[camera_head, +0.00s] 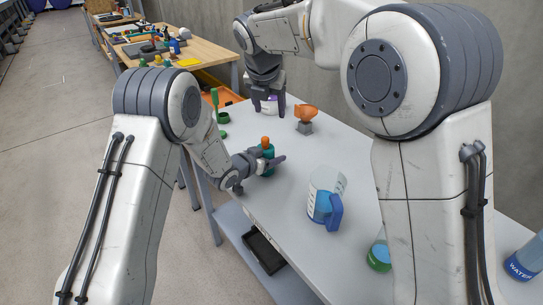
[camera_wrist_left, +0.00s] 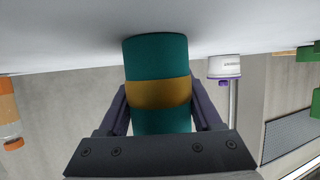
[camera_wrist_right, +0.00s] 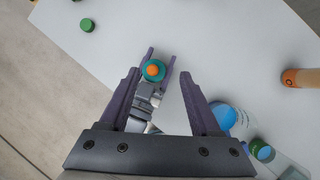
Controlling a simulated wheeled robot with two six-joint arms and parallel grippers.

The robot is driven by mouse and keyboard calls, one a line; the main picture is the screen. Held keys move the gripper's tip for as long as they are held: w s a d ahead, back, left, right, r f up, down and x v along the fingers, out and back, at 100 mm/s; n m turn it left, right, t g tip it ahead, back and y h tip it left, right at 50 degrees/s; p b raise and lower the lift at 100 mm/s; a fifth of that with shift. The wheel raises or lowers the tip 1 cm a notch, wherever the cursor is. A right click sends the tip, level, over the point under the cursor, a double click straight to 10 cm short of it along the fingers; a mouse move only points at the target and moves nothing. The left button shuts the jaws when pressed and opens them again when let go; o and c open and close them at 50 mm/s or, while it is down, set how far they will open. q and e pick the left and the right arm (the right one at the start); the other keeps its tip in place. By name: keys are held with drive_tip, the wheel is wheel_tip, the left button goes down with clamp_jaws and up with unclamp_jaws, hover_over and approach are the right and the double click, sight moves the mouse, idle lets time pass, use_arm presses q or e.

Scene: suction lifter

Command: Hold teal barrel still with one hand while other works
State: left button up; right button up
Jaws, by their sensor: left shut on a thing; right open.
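The teal barrel (camera_head: 268,169) stands on the grey-white table near its left edge, with an orange top (camera_head: 266,142). In the left wrist view the barrel (camera_wrist_left: 157,57) is teal with a mustard band and sits between the fingers. My left gripper (camera_head: 273,162) is shut around the barrel from the side. My right gripper (camera_head: 268,106) is open and empty, raised above the table and pointing down, farther back than the barrel in the head view. In the right wrist view the barrel's orange knob (camera_wrist_right: 152,70) shows from above, between the open fingers in the picture but well below them.
A jug with a blue handle (camera_head: 334,213) stands in front. A green stand (camera_head: 223,117) is at the back left. A white-and-purple tub (camera_wrist_left: 225,67) stands behind the barrel.

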sight(265, 138)
drive_tip(key=w+f, duration=0.1)
drive_tip(key=f, duration=0.2)
drive_tip(key=w+f+n, duration=0.1)
drive_tip(key=f, duration=0.3)
drive_tip(key=w+a+f+n, duration=0.1)
drive_tip(key=f, duration=0.3)
drive_tip(key=shift+a+f+g, duration=0.1)
drive_tip(key=shift+f+g, duration=0.1)
drive_tip(key=shift+g, duration=0.2)
drive_tip(key=shift+r, duration=0.1)
clamp_jaws()
